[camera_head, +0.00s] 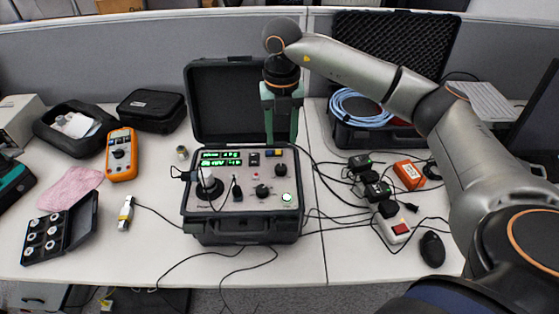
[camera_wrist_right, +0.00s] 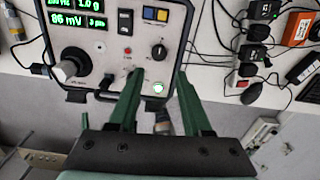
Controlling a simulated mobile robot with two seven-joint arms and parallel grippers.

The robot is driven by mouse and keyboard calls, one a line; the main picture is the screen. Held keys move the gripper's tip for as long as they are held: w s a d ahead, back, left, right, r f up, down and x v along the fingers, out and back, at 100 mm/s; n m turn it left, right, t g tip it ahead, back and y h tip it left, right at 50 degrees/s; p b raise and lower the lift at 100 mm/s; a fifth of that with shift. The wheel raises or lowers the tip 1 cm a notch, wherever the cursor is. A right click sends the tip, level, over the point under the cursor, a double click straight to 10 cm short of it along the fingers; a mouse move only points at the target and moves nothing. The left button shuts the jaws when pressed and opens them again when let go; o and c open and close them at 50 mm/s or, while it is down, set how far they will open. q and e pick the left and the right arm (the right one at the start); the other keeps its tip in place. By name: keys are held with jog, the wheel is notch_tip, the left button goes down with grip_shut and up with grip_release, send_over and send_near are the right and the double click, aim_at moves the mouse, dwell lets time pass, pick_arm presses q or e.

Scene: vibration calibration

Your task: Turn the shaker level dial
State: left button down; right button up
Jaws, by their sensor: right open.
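The shaker unit (camera_head: 242,222) is an open black case with a grey control panel. My left gripper is not in view.
A round shaker head (camera_head: 208,187) stands on the panel's left, near green displays (camera_head: 220,158). A glowing green button (camera_head: 287,198) is right of the dial. Cables and adapters (camera_head: 375,190) crowd the right side. The raised lid (camera_head: 230,105) stands behind the panel.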

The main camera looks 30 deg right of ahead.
aim_at(281, 167)
notch_tip(281, 167, down, 10)
jog(key=shift+r+p, duration=0.1)
jog(key=shift+p, duration=0.35)
grip_shut()
